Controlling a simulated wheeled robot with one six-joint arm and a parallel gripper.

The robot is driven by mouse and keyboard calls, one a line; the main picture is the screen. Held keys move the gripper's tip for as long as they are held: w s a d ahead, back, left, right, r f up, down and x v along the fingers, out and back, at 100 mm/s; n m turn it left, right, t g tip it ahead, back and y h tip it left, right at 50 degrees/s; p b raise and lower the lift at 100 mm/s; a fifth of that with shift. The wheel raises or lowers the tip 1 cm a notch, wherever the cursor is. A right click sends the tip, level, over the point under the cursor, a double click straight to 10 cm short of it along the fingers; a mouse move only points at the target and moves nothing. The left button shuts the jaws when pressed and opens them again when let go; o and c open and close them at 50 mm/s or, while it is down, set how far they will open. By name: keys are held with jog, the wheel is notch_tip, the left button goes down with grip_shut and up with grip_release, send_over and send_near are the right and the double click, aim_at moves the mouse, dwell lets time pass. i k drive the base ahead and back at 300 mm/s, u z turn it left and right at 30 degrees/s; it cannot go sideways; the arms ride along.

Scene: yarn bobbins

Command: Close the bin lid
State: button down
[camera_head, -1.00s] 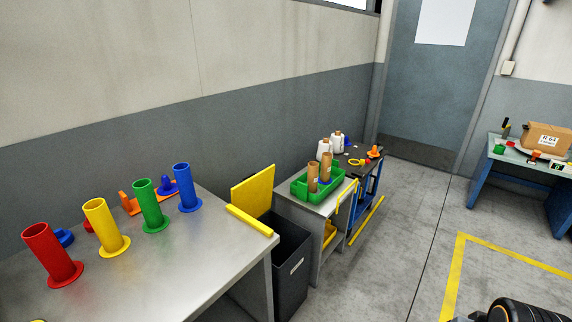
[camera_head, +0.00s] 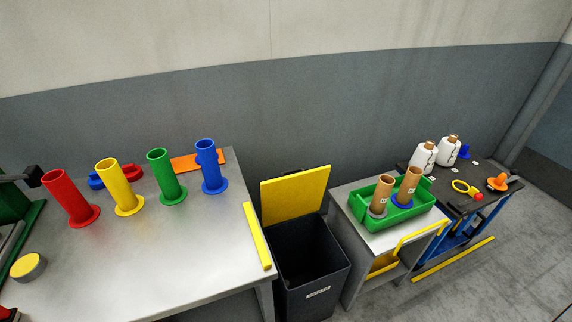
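The bin (camera_head: 318,291) is a dark, open-topped box with a small white label on its front. It stands on the floor between the two tables. Its yellow lid (camera_head: 296,194) is raised and stands up at the bin's rear, near the wall. The bin's opening is uncovered and its inside looks dark. My gripper is not in view.
A metal table (camera_head: 190,250) with red, yellow, green and blue tubes stands left of the bin, a yellow strip (camera_head: 257,236) along its right edge. To the right, a smaller table carries a green tray (camera_head: 421,207) with brown bobbins. Floor (camera_head: 510,270) is clear at right.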

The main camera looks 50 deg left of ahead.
aim_at(288, 198)
jog(key=u, duration=0.75)
jog(key=i, duration=0.85)
jog(key=u, duration=1.2)
jog(key=i, duration=0.3)
jog(key=u, duration=0.3)
